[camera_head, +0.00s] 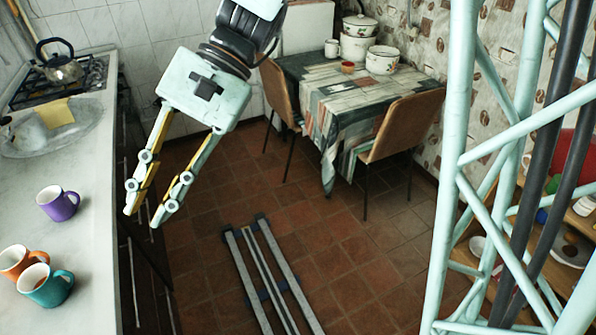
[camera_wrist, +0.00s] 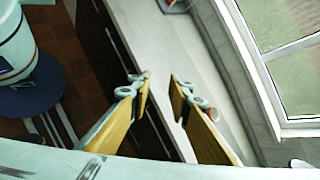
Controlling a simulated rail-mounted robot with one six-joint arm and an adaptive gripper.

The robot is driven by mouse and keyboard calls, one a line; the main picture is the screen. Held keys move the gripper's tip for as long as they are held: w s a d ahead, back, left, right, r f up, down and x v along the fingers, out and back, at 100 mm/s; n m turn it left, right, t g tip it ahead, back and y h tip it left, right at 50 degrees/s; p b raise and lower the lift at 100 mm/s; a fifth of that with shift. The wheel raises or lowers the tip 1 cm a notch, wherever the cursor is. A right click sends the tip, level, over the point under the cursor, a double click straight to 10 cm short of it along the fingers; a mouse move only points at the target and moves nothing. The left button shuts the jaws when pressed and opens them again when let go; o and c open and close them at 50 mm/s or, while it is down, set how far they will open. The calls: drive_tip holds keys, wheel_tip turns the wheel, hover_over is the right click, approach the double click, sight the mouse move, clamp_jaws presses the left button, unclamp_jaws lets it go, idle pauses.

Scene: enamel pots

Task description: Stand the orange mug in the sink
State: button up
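The orange mug (camera_head: 17,261) stands on the counter at the lower left of the head view, partly hidden behind a teal mug (camera_head: 42,289). The sink (camera_head: 30,147) is an oval basin set in the counter further back, before the stove, with a yellow cloth (camera_head: 57,113) over its back edge. My gripper (camera_head: 142,215) is open and empty, pointing down to the right of the counter, apart from all mugs. In the wrist view my gripper (camera_wrist: 160,82) shows its two fingers spread. A small reddish object behind the right finger there is too unclear to name.
A purple mug (camera_head: 58,203) stands on the counter between the orange mug and the sink. A kettle (camera_head: 60,67) sits on the stove (camera_head: 90,78). A table with pots (camera_head: 382,60) and two chairs stands at the back. The wrist view shows a window (camera_wrist: 285,60) beside the counter.

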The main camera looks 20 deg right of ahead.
drive_tip(key=s+d+r+n+t+h, duration=0.1)
drive_tip(key=s+d+r+t+h, duration=0.1)
drive_tip(key=d, duration=0.8)
drive_tip(key=s+d+r+n+t+h, duration=0.2)
drive_tip(key=s+d+t+h, duration=0.1)
drive_tip(key=s+d, duration=0.4)
drive_tip(key=s+d+r+n+t+h, duration=0.1)
drive_tip(key=s+d+r+t+h, duration=0.1)
drive_tip(key=d, duration=1.1)
drive_tip(key=shift+s+d+r+t+h, duration=0.3)
drive_tip(key=shift+s+t+h, duration=0.5)
drive_tip(key=shift+s, duration=0.5)
drive_tip(key=shift+o, duration=0.8)
drive_tip(key=o, duration=1.3)
drive_tip(key=shift+a, duration=0.1)
drive_tip(key=shift+s, duration=0.1)
